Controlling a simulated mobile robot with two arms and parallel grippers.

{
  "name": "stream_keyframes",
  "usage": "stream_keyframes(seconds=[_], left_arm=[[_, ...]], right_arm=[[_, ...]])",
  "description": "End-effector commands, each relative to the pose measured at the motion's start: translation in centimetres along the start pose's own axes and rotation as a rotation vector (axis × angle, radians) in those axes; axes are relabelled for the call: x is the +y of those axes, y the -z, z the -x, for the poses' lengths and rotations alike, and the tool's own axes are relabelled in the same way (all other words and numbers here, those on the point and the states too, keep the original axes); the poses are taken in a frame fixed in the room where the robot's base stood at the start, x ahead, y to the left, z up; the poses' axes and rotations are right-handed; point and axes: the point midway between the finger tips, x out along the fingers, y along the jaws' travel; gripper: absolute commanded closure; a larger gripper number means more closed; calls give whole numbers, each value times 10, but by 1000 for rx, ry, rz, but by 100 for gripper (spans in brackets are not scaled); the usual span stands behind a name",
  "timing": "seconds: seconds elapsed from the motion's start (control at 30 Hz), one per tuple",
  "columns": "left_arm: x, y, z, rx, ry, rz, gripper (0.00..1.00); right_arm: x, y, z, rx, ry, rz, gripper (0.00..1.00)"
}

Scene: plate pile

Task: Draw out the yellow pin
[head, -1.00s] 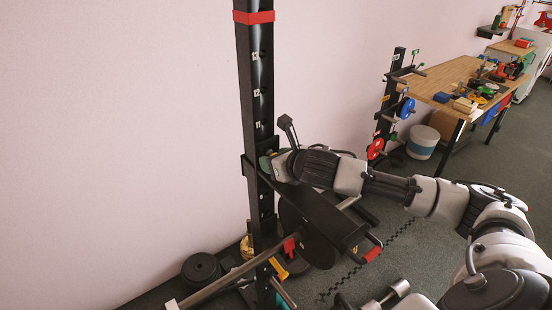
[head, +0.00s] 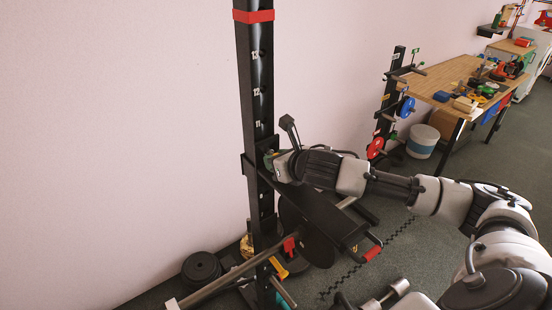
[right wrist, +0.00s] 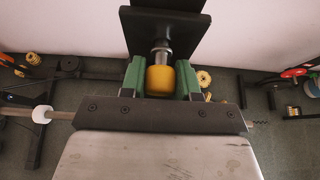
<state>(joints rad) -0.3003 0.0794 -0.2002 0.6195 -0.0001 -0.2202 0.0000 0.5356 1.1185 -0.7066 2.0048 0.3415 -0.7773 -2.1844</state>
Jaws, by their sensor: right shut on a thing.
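The yellow pin (right wrist: 160,80) shows in the right wrist view as a yellow knob on a metal shaft that enters a dark plate. My right gripper (right wrist: 161,82) has its green fingers on both sides of the knob and is shut on it. In the head view my right gripper (head: 269,162) is at the black carriage on the upright post (head: 254,75); the knob is hidden there. The shaft still runs into the plate; how deep it sits I cannot tell. My left gripper is not in view.
A black arm with a red-ended handle (head: 372,253) juts from the carriage below my forearm. A bar (head: 225,282) and dark weight plates (head: 201,268) are low at the post. A workbench (head: 450,75) stands at the back right. Open floor lies right of the post.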

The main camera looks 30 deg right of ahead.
Motion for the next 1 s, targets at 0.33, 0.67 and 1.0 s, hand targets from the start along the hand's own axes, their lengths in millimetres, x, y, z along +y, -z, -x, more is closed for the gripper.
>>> stream_keyframes(seconds=[0.33,0.67,1.0], left_arm=[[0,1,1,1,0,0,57],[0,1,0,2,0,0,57],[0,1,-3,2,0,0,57]], right_arm=[[0,8,17,1,0,2,99],[-1,15,31,0,1,2,99],[-1,23,46,0,2,2,99]])
